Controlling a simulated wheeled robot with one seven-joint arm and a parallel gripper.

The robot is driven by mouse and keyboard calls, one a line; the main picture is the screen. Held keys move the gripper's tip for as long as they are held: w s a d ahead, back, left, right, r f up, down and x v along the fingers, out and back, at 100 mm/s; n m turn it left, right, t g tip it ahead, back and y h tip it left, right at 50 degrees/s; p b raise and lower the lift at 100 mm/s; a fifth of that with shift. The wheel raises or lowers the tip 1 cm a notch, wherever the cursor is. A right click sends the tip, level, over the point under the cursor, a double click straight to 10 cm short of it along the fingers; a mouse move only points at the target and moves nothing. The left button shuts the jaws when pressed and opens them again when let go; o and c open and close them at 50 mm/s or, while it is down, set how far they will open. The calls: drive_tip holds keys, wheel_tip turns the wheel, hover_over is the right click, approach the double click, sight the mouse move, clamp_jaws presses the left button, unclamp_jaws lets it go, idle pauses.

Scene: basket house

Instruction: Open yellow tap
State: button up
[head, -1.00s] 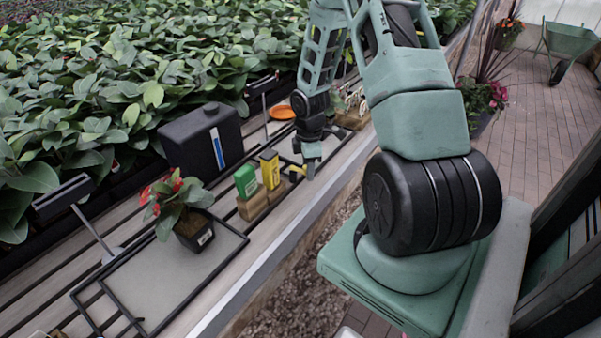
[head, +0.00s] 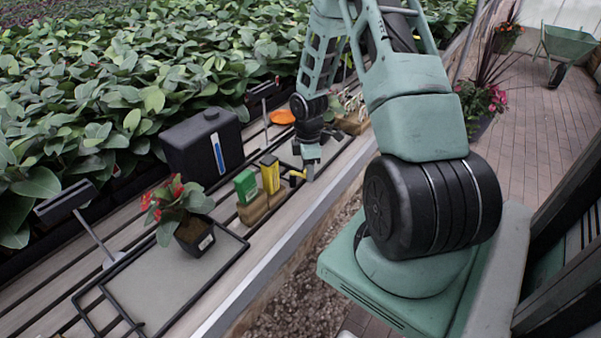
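A small yellow piece (head: 297,174), which may be the yellow tap, shows low over the bench just left of my gripper. It is too small to tell its shape or how its handle is turned. My gripper (head: 309,172) points down at the end of my arm, close beside this yellow piece. I cannot tell whether they touch. The fingers are tiny in this view, so their opening is unclear.
A yellow box (head: 270,176) and a green box (head: 245,186) stand on a wooden block left of my gripper. Behind are a black tank (head: 190,150) and an orange dish (head: 282,117). A potted red-flowered plant (head: 192,235) stands on a tray (head: 165,290) front left.

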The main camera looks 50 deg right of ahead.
drive_tip(key=shift+w+d+p, duration=0.4)
drive_tip(key=shift+w+d, duration=0.55)
drive_tip(key=shift+w, duration=0.2)
drive_tip(key=shift+w+d+p, duration=0.35)
drive_tip(key=shift+w+d, duration=0.55)
drive_tip(key=shift+w, duration=0.25)
drive_tip(key=shift+s, duration=0.1)
drive_tip(key=shift+s+a+r, duration=0.1)
drive_tip(key=shift+s+a, duration=0.05)
drive_tip(key=shift+a, duration=0.05)
wheel_tip(320, 180, up, 7)
drive_tip(key=p, duration=0.6)
